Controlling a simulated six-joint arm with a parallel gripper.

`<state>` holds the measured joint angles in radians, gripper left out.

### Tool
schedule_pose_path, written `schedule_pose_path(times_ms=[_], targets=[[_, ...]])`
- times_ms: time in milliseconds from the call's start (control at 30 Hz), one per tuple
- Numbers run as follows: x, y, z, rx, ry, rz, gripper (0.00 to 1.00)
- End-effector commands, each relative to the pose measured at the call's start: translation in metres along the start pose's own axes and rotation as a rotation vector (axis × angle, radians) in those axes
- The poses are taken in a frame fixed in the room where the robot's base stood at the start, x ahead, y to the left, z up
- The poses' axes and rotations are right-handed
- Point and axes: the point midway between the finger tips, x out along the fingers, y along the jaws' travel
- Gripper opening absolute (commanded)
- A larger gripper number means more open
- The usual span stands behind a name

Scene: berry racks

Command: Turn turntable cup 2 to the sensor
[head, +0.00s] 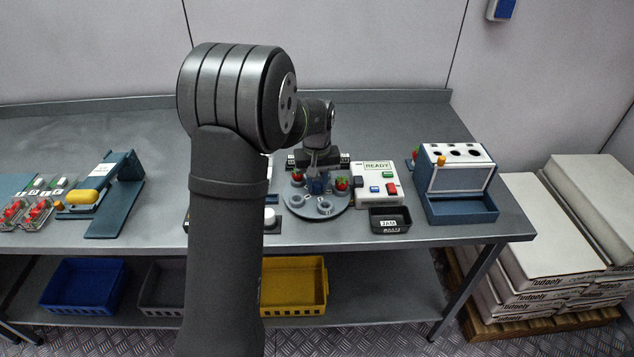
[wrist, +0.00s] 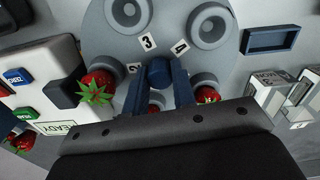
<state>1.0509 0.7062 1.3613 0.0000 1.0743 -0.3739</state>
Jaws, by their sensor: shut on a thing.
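The turntable (head: 318,207) is a round grey disc with several grey cups around its rim. The wrist view shows it too (wrist: 105,40), with number tags 2, 3 and 4 near the centre. My gripper (head: 318,178) points down over the disc's middle, its blue fingers (wrist: 160,88) shut on a blue upright knob (wrist: 159,70). Tag 2 (wrist: 133,68) lies by a cup holding a strawberry (wrist: 97,86), on the READY box side. Another strawberry (wrist: 207,95) sits in a cup across from it. Cups by tags 3 and 4 look empty. I cannot clearly identify the sensor.
A white READY box (head: 377,181) with coloured buttons stands right of the turntable, with a black labelled bin (head: 390,219) in front. A blue rack (head: 458,180) is farther right. A blue ramp (head: 115,205) and clear punnets (head: 25,211) lie left. My arm hides part of the bench.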

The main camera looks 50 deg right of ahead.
Motion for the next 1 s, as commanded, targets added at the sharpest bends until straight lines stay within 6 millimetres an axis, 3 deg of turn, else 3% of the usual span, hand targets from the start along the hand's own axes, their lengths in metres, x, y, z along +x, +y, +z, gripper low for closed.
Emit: schedule_pose_path(times_ms=[633,667,767,1000], targets=[[-0.0008,0.0001,-0.0003,-0.026,0.001,0.001,0.00],[-0.0008,0.0001,-0.0003,-0.026,0.001,0.001,0.28],[-0.0007,0.0001,-0.0003,-0.026,0.001,0.001,0.46],[-0.0004,0.0001,-0.0001,-0.026,0.000,0.000,0.46]])
